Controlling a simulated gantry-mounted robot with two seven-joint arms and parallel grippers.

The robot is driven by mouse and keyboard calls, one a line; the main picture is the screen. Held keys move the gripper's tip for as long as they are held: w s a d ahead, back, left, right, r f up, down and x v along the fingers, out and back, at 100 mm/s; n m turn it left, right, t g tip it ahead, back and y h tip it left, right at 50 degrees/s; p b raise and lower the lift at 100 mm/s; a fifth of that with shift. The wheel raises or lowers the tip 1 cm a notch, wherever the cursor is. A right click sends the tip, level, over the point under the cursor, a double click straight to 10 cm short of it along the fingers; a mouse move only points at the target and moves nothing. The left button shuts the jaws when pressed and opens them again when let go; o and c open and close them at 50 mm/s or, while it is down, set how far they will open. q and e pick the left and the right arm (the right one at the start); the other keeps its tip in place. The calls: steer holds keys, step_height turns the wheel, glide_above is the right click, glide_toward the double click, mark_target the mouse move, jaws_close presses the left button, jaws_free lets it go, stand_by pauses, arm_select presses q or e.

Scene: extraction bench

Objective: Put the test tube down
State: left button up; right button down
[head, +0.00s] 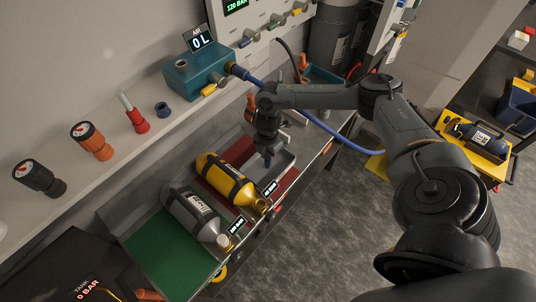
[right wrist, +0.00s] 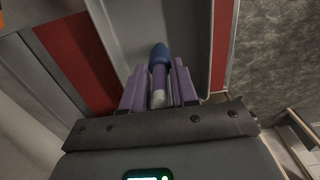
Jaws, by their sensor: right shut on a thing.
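The test tube (right wrist: 159,80) shows in the right wrist view as a pale tube with a rounded blue end. My right gripper (right wrist: 159,88) is shut on it, with a purple finger on either side. In the head view my right gripper (head: 268,153) points down over the grey tray (head: 286,160), which lies on a red mat. A small dark blue tip shows below the fingers there. Whether the tube touches the tray floor, I cannot tell. My left gripper is not in view.
A yellow cylinder (head: 226,179) and a grey cylinder (head: 190,212) lie on the bench left of the tray. A green mat (head: 166,250) is in front. A blue hose (head: 318,122) runs behind my right arm. Regulators stand on the shelf.

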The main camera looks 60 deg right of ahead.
steer(key=shift+f, duration=0.15)
steer(key=c, duration=0.9)
jaws_free()
steer(key=shift+o, duration=0.2)
steer(key=shift+r, duration=0.5)
step_height(320, 180, up, 10)
steer(key=p, duration=0.2)
steer(key=shift+p, duration=0.4)
steer(key=shift+r+p, duration=0.4)
steer(key=shift+r, duration=0.25)
